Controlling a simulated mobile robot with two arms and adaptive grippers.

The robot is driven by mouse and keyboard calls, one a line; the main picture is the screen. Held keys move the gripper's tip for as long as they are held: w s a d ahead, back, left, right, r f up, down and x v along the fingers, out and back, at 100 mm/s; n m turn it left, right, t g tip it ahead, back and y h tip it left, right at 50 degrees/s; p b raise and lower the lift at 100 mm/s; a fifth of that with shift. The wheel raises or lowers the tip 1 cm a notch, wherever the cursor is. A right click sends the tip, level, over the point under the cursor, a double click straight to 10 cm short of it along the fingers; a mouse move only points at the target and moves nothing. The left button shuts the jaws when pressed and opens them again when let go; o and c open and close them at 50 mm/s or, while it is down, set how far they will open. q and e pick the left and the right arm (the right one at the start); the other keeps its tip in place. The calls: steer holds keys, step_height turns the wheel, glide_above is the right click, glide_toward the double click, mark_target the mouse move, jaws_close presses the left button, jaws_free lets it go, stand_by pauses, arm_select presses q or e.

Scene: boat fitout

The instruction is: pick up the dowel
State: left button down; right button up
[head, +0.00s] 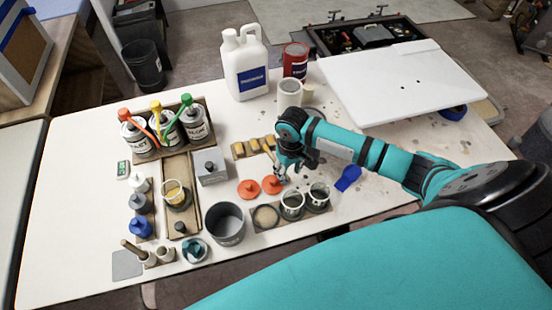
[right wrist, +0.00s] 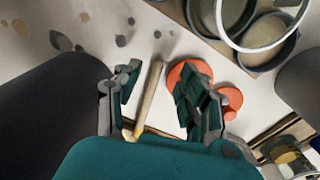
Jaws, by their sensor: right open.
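The dowel (right wrist: 147,98) is a thin, pale wooden stick. In the right wrist view it lies between the two fingers of my right gripper (right wrist: 162,80), nearer the left finger, with clear space on its right. In the head view the right gripper (head: 281,171) points down over the white table, close to the red-orange lids; the dowel is hard to make out there beside the fingers. The right gripper is open and is not closed on the dowel. My left gripper does not show.
Red-orange lids (head: 248,189) lie beside the gripper. Two dark-filled cups (head: 292,205) and a grey pot (head: 226,224) stand in front of it. A white jug (head: 244,66) stands behind. A blue scoop (head: 348,178) lies to the right.

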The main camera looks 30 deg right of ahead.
mark_target(290, 181)
step_height(290, 181, down, 3)
steer(key=shift+w+r, duration=0.1)
steer(key=shift+s+f, duration=0.3)
steer(key=shift+f, duration=0.3)
steer(key=shift+d, duration=0.1)
steer(key=c, duration=0.8)
steer(key=shift+w, duration=0.15)
jaws_close()
steer(key=shift+w+r, duration=0.1)
